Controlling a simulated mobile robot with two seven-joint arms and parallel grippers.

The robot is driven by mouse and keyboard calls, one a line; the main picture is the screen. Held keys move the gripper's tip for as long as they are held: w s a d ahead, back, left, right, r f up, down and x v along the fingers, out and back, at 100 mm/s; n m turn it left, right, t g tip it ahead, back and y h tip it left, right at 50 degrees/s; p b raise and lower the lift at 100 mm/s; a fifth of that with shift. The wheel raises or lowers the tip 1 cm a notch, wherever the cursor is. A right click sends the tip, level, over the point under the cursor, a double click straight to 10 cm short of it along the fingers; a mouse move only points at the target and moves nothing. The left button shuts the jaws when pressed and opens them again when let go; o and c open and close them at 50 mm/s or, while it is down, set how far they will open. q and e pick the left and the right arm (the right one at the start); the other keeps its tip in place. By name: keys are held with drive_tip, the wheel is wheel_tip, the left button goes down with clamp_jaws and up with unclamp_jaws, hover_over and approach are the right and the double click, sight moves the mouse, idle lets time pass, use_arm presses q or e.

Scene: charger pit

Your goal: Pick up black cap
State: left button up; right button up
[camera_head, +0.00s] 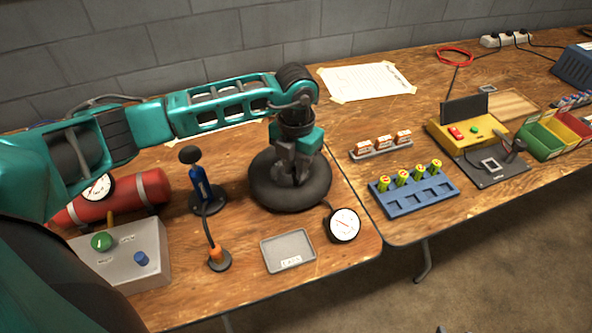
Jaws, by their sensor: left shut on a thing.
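My left gripper (290,175) reaches down over the middle of a black tyre (262,192) lying flat on the left wooden table. Its fingers are shut on a small dark thing, most likely the black cap. The fingers and the dark tyre behind hide nearly all of it, and I cannot tell if it is clear of the tyre. A shallow grey tray (288,236) with a small label lies in front of the tyre and looks empty. My right gripper is out of view.
A round gauge (343,225) stands right of the tray. A blue pump (201,186), an orange-and-black tool (217,257), a red cylinder (125,199) and a grey control box (122,259) stand left. The right table holds a blue battery holder (416,200) and a yellow charger (446,136).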

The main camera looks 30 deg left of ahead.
use_arm(q)
clamp_jaws()
drive_tip(key=shift+r, duration=0.1)
wheel_tip(320, 180, up, 20)
drive_tip(key=shift+p, duration=0.4)
drive_tip(key=shift+s+a, duration=0.1)
